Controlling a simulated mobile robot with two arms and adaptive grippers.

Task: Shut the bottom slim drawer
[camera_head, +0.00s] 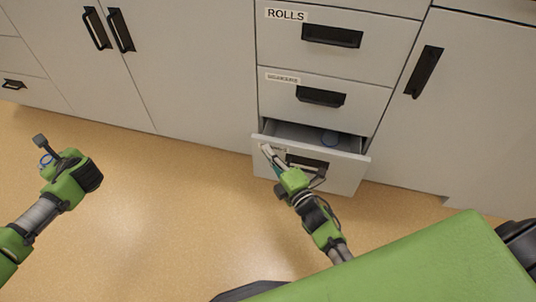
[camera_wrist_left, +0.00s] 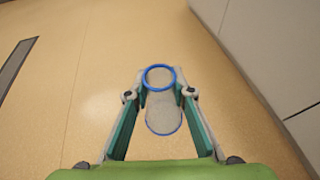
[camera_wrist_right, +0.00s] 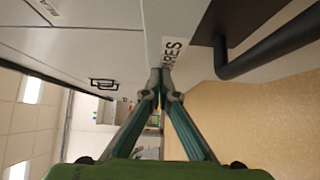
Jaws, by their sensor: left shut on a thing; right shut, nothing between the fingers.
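The bottom slim drawer (camera_head: 315,172) is partly open, its white front standing out from the cabinet. It has a dark handle (camera_head: 308,163) and a label partly hidden by my right gripper. My right gripper (camera_head: 266,150) is shut and empty, its tips at the left part of the drawer front. In the right wrist view the tips (camera_wrist_right: 160,78) lie beside the label and near the dark handle (camera_wrist_right: 265,50); I cannot tell whether they touch. My left gripper (camera_head: 47,157) is away to the left, shut on a clear container with a blue rim (camera_wrist_left: 160,77).
Above are a shut drawer labelled ROLLS (camera_head: 300,30) and a shut middle drawer (camera_head: 340,100). Cabinet doors with dark handles stand on both sides. The tan floor (camera_head: 160,200) in front is clear.

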